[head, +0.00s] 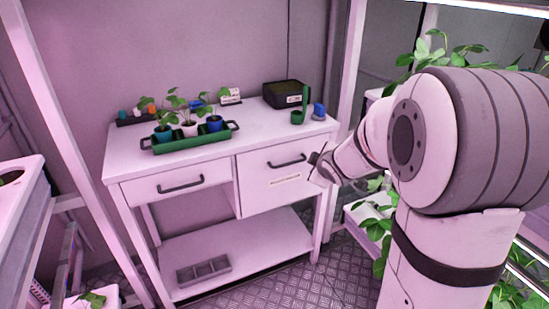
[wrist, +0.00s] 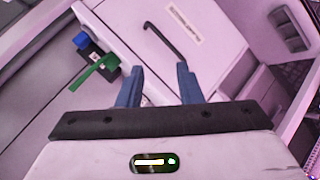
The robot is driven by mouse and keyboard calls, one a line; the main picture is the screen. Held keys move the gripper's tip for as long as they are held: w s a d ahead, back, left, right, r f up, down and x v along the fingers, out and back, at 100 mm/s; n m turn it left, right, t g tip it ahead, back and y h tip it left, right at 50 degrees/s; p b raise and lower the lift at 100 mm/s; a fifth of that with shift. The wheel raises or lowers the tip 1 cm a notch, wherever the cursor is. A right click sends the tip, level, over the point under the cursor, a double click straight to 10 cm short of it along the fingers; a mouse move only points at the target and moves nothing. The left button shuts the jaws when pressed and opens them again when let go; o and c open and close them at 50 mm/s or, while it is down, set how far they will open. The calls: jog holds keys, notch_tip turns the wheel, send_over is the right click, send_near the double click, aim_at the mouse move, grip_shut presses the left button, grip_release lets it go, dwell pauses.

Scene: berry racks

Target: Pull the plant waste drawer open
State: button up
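The bench's deep right drawer (head: 262,192) carries a pale label, with lettering too small to read surely; I take it as the plant waste drawer. Its front looks flush with the bench, so it appears shut. A dark bar handle (head: 287,162) sits near its top edge. In the wrist view the drawer front (wrist: 205,60) appears turned round, with the handle (wrist: 168,40) ahead of the fingers. My gripper (head: 316,163) is just right of the handle in the head view. In the wrist view my gripper (wrist: 159,84) has its two blue fingers apart, with nothing between them.
A shallow left drawer (head: 168,190) has its own handle. A grey divided tray (head: 204,271) lies on the lower shelf.

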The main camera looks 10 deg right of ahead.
jog(key=w+a+f+n+t+y+b, duration=0.2)
jog(key=w+f+n+t+y+b, duration=0.25)
jog(key=w+f+n, duration=0.55)
send_near(289, 167)
jog(key=w+a+r, duration=0.3)
jog(key=a, duration=0.1)
jog(key=shift+w+r+g+b, duration=0.1)
jog(key=shift+w+g+b, duration=0.05)
jog(key=shift+g+b, duration=0.25)
grip_shut()
